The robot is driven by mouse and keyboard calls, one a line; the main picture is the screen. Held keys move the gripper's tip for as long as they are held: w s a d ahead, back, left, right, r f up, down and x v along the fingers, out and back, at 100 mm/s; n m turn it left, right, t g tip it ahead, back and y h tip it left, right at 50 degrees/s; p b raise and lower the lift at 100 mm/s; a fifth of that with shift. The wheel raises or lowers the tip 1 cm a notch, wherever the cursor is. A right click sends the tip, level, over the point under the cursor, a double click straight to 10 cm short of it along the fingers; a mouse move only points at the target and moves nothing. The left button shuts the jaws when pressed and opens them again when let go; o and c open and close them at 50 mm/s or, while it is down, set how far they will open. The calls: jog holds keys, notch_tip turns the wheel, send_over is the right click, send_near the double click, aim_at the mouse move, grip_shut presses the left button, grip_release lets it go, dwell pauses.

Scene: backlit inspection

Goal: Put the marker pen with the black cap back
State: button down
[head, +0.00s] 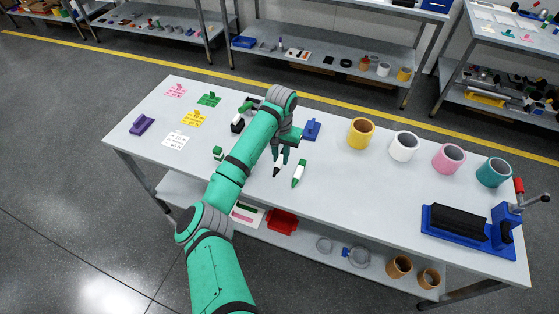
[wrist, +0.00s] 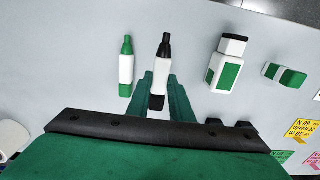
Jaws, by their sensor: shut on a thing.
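The marker pen with the black cap (head: 277,169) has a white body and black ends. My gripper (head: 282,156) is shut on it over the table. In the wrist view the pen (wrist: 161,68) sits between the two green fingers of my gripper (wrist: 160,82), its narrow black end pointing away. I cannot tell whether it touches the table. A similar marker with green ends (head: 299,173) is just right of it in the head view; it also shows in the wrist view (wrist: 126,68), left of the held pen.
A blue block-like item (head: 312,129) is behind my gripper. Yellow (head: 361,133), white (head: 403,146), pink (head: 448,158) and teal (head: 493,172) cups line the right. A blue vise (head: 468,232) stands far right. A purple holder (head: 142,124) and printed cards are left. The front middle is clear.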

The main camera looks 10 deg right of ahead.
aim_at(279, 161)
jog(key=shift+w+f, duration=0.9)
jog(key=shift+f, duration=0.2)
jog(key=shift+w+f, duration=0.15)
jog(key=shift+f, duration=0.65)
jog(key=shift+w+f, duration=0.1)
jog(key=shift+f, duration=0.65)
jog(key=shift+f, duration=0.1)
jog(key=c, duration=1.6)
grip_release()
jog(key=r, duration=1)
jog(key=shift+s+r, duration=0.2)
jog(key=shift+r, duration=0.15)
jog(key=shift+f, duration=0.1)
